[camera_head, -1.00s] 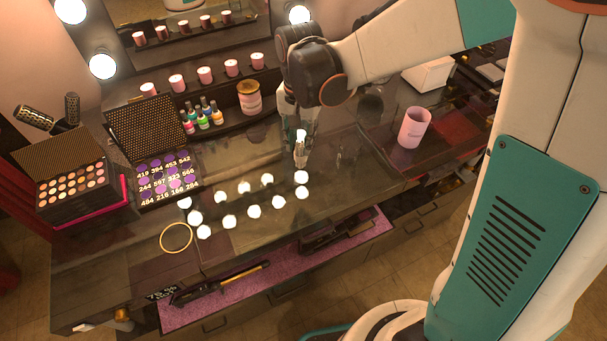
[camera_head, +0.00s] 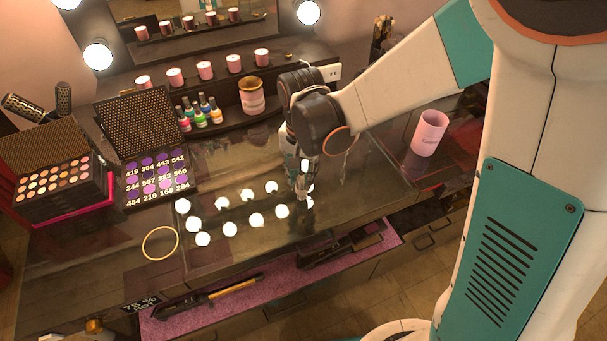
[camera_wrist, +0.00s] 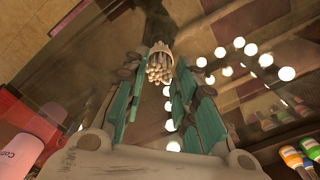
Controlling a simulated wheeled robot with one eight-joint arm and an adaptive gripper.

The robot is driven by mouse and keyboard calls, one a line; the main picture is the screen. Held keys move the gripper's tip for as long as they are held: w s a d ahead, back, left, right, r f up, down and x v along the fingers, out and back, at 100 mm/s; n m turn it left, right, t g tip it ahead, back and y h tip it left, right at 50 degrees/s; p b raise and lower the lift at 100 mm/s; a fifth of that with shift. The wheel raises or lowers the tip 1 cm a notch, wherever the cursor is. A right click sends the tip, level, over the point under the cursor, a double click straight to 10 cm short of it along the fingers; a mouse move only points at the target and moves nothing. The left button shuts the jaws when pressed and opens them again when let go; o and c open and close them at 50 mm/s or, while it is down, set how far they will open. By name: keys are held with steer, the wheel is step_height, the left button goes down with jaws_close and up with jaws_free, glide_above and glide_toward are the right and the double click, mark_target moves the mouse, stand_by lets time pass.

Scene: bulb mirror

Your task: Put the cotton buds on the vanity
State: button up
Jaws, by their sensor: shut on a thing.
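My gripper (camera_head: 302,190) is over the glass-topped vanity (camera_head: 235,160), pointing down. In the wrist view its fingers (camera_wrist: 158,75) are shut on the cotton buds (camera_wrist: 158,70), a bundle of pale sticks in a small round holder, with their ends facing the camera. In the head view the buds are hard to make out among the fingertips and the bright bulb reflections. I cannot tell whether the holder touches the glass.
A pink cup (camera_head: 430,133) stands to the right; its lettering also shows in the wrist view (camera_wrist: 18,155). Nail polish bottles (camera_head: 202,112), a pink jar (camera_head: 251,95), makeup palettes (camera_head: 156,175) and a gold ring (camera_head: 160,243) surround the clear glass middle.

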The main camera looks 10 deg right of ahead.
steer(key=shift+s+r, duration=0.15)
steer(key=o, duration=0.8)
steer(key=shift+f, duration=0.2)
steer(key=shift+c, duration=0.2)
step_height(320, 180, up, 12)
steer(key=p, duration=0.8)
steer(key=shift+r, duration=0.2)
